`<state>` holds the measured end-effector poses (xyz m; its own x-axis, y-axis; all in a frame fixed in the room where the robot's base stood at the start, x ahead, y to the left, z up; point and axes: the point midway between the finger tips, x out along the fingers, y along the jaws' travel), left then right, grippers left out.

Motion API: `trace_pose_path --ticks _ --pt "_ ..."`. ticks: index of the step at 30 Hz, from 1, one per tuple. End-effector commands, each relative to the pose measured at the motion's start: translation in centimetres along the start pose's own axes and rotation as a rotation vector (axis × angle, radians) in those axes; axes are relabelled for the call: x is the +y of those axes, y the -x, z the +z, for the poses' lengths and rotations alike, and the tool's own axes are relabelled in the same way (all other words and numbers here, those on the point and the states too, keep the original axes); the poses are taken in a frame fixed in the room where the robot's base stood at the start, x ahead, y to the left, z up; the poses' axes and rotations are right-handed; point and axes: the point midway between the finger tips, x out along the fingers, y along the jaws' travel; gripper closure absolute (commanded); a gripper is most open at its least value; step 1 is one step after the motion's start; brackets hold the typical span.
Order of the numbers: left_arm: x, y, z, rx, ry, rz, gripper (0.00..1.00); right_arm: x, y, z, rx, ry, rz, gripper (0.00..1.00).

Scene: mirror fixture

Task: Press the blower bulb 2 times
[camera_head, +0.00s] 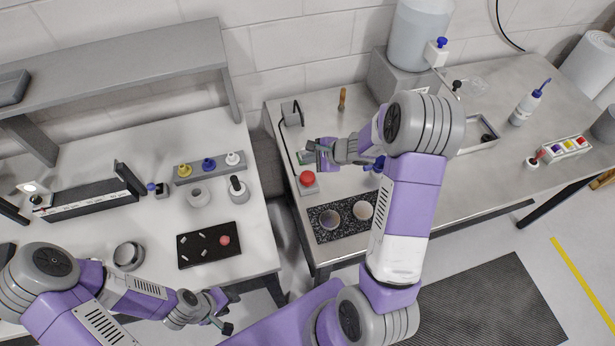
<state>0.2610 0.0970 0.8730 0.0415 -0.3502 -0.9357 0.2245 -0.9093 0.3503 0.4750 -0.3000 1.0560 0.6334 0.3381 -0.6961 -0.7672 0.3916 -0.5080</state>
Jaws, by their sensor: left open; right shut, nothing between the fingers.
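Two red rounded things show, and I cannot tell for sure which is the blower bulb. One is a red dome (307,178) on a small grey base, near the left edge of the right-hand bench. The other is a red round piece (225,240) on a black mat (195,261) on the left-hand bench. My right gripper (310,153) is shut and empty, just behind the red dome in the picture; whether it touches anything is unclear. My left gripper (227,322) is open and empty, low at the front edge of the left-hand bench.
Small pale pieces lie on the black mat. Behind it are a grey strip with coloured knobs (208,167) and a long black fixture (85,200). A speckled plate with two round discs (331,219) lies in front of the red dome. A gap separates the benches.

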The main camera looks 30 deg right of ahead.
Motion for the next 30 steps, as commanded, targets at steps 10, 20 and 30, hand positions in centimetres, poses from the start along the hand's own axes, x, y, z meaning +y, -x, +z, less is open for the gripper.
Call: trace_pose_path --ticks 10,20,30 --pt "-1.6 -4.2 -0.2 0.0 0.0 0.0 0.6 2.5 -3.5 -2.5 0.001 -0.001 0.0 1.0" --pt "-1.8 -4.8 -0.2 0.0 0.0 0.0 0.6 2.8 -3.8 -2.8 0.001 -0.001 0.0 1.0" --pt "-1.8 -4.8 -0.2 0.0 0.0 0.0 0.6 2.8 -3.8 -2.8 0.001 -0.001 0.0 1.0"
